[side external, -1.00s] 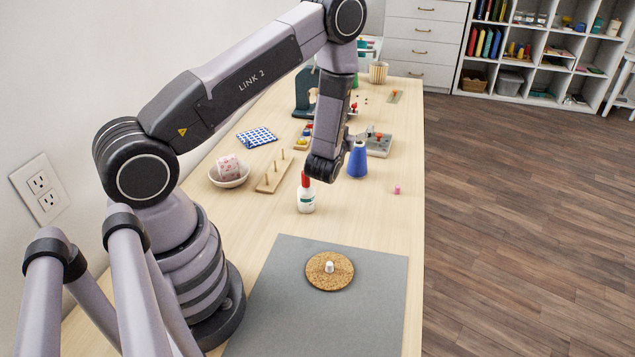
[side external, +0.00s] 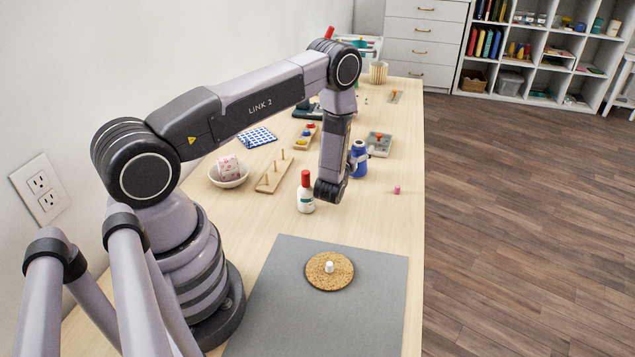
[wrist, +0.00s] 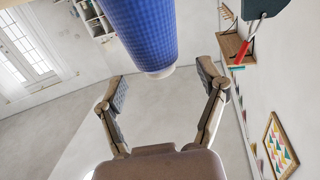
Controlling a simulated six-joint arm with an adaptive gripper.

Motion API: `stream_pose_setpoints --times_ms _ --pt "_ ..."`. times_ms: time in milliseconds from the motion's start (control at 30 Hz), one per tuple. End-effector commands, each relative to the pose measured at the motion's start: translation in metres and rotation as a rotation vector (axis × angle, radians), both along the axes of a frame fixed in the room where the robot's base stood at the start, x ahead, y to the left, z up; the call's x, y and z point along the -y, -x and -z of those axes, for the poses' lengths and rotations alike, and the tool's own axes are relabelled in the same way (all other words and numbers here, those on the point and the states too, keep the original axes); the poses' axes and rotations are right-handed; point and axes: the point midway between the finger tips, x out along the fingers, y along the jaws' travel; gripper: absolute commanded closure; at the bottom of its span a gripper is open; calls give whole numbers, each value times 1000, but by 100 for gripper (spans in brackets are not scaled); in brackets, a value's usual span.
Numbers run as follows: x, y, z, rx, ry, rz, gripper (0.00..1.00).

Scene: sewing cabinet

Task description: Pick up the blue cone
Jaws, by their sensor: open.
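The blue cone (side external: 359,168) stands upright on the table in the side view, partly hidden by my arm and hand. In the wrist view the cone (wrist: 140,32) fills the top middle, with its pale end pointing down the picture. My gripper (wrist: 163,82) is open and empty, with a finger to each side below the cone's pale end. In the side view my gripper (side external: 360,156) is mostly hidden behind my own arm link, close to the cone's upper part. I cannot tell whether it touches the cone.
A white bottle with a red cap (side external: 306,195) stands in front of the cone. A grey tray (side external: 381,143) lies behind it, and a pink piece (side external: 396,190) lies to the right. A pegged wooden board (side external: 270,180) and a white bowl (side external: 230,182) are left. The grey mat (side external: 375,310) holds a cork disc (side external: 318,283).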

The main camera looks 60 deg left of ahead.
Motion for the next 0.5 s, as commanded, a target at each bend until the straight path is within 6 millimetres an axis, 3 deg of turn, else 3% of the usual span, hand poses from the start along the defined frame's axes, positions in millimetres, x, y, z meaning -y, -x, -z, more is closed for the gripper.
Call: stream_pose_setpoints --times_ms 133,400,500 --pt "-11 -16 0 1 0 -1 28" --pt "-13 -19 0 -1 1 1 28" --pt "-13 -19 0 -1 1 1 39"
